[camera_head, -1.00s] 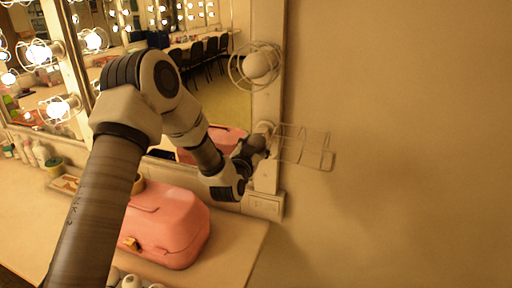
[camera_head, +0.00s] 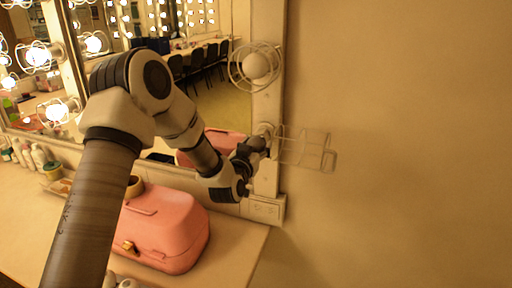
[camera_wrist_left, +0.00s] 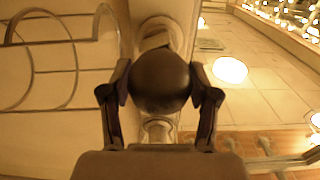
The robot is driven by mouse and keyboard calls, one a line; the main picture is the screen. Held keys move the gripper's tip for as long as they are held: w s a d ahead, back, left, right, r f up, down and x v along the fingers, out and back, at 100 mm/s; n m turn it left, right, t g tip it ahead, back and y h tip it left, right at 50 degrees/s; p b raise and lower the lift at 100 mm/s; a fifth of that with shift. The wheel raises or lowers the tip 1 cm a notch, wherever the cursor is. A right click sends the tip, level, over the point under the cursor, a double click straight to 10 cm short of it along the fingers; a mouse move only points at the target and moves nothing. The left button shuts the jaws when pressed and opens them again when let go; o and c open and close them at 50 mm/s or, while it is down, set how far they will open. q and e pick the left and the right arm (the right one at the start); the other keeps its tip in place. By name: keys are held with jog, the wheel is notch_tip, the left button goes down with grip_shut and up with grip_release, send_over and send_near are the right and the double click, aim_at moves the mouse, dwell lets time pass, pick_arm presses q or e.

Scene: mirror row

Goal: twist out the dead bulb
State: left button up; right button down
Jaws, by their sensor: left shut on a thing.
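My left gripper (camera_head: 258,143) is at the lower socket on the right-hand mirror frame. In the left wrist view its two fingers (camera_wrist_left: 160,88) are shut on a dark, brownish round bulb (camera_wrist_left: 160,78), one finger on each side. A pale round socket (camera_wrist_left: 163,32) shows behind the bulb. I cannot tell whether the bulb is still seated in it. The wire cage (camera_head: 304,148) of this socket is swung out to the right, and it also shows at the left of the wrist view (camera_wrist_left: 75,55). My right gripper is not in view.
A pale bulb (camera_head: 256,66) sits in a closed wire cage just above. A pink case (camera_head: 165,228) stands on the counter (camera_head: 235,245) below my arm. Bottles (camera_head: 38,154) stand at the left. The mirror (camera_head: 225,95) is close behind. The wall at right is bare.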

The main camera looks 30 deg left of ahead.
pick_arm(q)
jog(key=shift+n+b, duration=0.45)
jog(key=shift+n, duration=0.05)
jog(key=shift+n+b, duration=1.25)
jog(key=shift+n, duration=0.45)
jog(key=shift+s, duration=0.15)
jog(key=shift+b+v, duration=0.55)
jog(key=shift+v, duration=2.8)
